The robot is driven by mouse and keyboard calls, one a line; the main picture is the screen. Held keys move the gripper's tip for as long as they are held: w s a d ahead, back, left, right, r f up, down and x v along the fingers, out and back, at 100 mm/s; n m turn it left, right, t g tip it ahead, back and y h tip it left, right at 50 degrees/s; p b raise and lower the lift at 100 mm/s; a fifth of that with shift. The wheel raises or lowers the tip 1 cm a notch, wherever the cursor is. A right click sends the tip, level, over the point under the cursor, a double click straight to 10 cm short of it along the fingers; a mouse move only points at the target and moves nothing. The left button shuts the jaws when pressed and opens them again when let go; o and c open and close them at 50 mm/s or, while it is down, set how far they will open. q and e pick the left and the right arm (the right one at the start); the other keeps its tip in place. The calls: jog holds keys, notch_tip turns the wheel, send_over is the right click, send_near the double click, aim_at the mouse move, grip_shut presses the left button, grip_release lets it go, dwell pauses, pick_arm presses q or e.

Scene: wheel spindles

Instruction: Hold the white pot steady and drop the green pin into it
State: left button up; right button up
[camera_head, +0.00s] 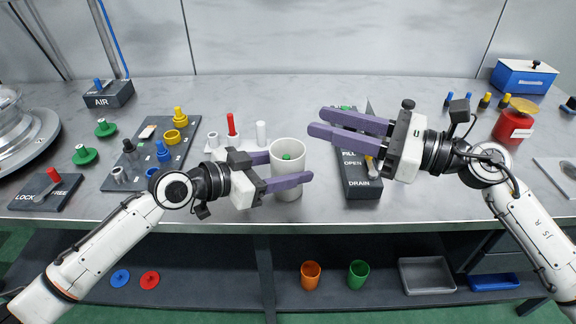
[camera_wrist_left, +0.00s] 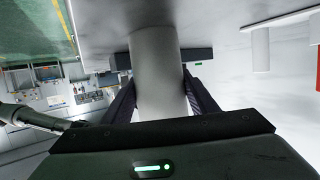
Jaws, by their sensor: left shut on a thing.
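The white pot (camera_head: 289,182) stands upright near the table's front edge, and it also shows in the left wrist view (camera_wrist_left: 158,70). My left gripper (camera_head: 290,168) is shut on the pot, one finger on each side of its wall. The green pin (camera_head: 286,157) shows as a small green spot inside the pot's mouth; the rest of it is hidden by the wall. My right gripper (camera_head: 319,121) is open and empty, with its fingers apart, above and to the right of the pot.
A dark labelled panel (camera_head: 362,190) lies under my right gripper. A white stand with a red pin (camera_head: 232,124) and a white pin (camera_head: 261,133) is behind the pot. A dark pegboard (camera_head: 120,180) with yellow, blue and grey parts lies left. Green knobbed discs (camera_head: 85,156) lie farther left.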

pick_arm(q)
jog(key=o, duration=1.1)
jog(key=shift+a, duration=0.15)
